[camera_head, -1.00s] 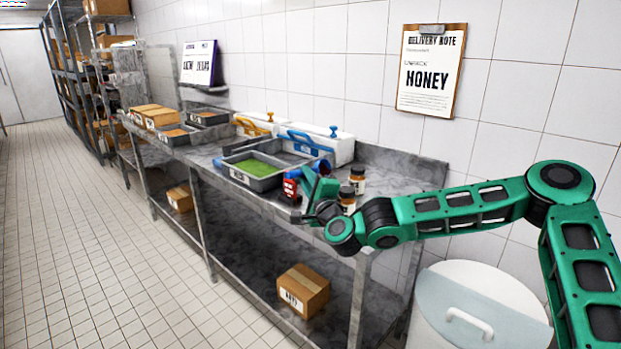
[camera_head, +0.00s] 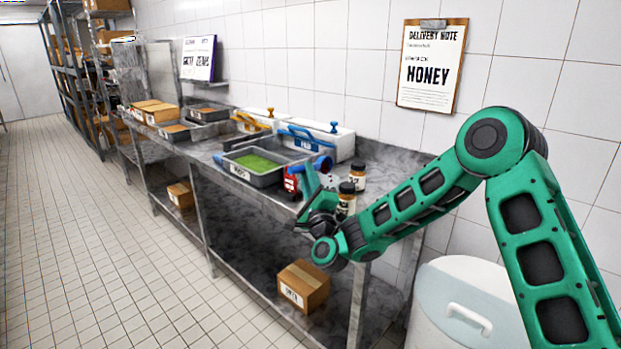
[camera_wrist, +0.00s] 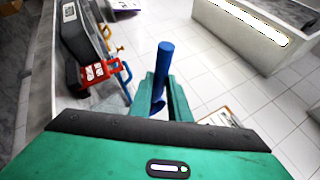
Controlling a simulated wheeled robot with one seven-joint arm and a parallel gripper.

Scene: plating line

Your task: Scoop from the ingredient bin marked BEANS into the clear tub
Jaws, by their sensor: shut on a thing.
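My gripper (camera_head: 309,181) is at the near right end of the steel counter, its green fingers pointing up. It is shut on a blue scoop (camera_head: 323,164). The scoop's blue handle (camera_wrist: 163,70) rises from between the fingers in the wrist view. A grey bin with green contents (camera_head: 236,172) stands on the counter just left of my gripper; its front label is too small to read. More grey bins (camera_head: 207,113) stand farther left, one with orange contents. I cannot make out which bin is marked BEANS, nor a clear tub.
Two brown jars (camera_head: 357,175) stand close right of my gripper. A red labelled item (camera_head: 291,181) is beside it. White boxes with blue and yellow handles (camera_head: 340,145) line the wall. A lidded white drum (camera_head: 455,315) stands on the floor at right.

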